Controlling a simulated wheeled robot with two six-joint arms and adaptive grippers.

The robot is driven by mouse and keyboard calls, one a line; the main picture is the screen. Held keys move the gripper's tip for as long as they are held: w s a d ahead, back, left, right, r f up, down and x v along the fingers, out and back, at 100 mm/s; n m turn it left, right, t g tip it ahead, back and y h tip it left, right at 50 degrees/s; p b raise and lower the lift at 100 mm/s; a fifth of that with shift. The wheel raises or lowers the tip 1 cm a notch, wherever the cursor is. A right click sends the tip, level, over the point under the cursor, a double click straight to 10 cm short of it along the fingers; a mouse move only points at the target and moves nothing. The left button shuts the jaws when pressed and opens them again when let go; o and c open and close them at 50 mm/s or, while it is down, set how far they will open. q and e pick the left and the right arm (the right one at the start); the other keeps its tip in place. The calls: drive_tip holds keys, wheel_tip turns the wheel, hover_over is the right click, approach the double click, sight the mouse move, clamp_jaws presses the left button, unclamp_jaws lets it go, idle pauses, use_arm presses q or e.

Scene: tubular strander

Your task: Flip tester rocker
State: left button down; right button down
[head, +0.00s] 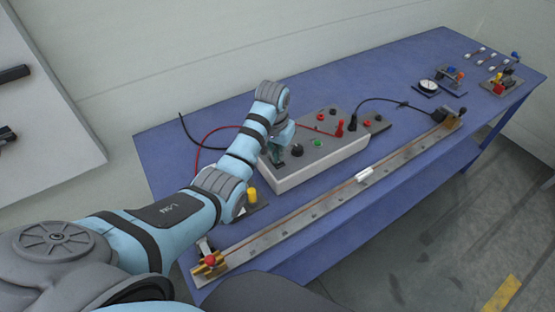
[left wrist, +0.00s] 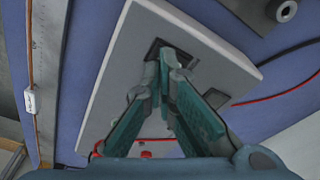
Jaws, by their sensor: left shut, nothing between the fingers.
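The tester (head: 322,160) is a pale box with a grey top that carries a green button (head: 318,143), dark knobs and red parts. It lies on the blue bench; in the left wrist view its light panel (left wrist: 120,75) fills the middle. My left gripper (head: 278,158) is shut and empty, pointing down at the tester's near-left end. In the left wrist view its fingertips (left wrist: 172,60) are together over a dark square fitting (left wrist: 157,47), apparently the rocker. The fingers hide most of it, so its tilt and any contact cannot be told. My right gripper is not in view.
A long rail (head: 335,199) with a wire and a white tag (head: 364,174) runs along the bench's front edge. Red and black leads (head: 388,100) loop around the tester. A dial gauge (head: 428,86) and small parts stand at the far right.

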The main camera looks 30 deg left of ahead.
sight(279, 163)
use_arm(q)
drive_tip(key=shift+f+b, duration=0.3)
drive_tip(key=shift+f, duration=0.55)
drive_tip(key=shift+r, duration=0.1)
drive_tip(key=shift+r+p, duration=0.4)
wheel_tip(279, 163, up, 2)
drive_tip(key=shift+p, duration=0.65)
drive_tip(key=shift+r, duration=2.05)
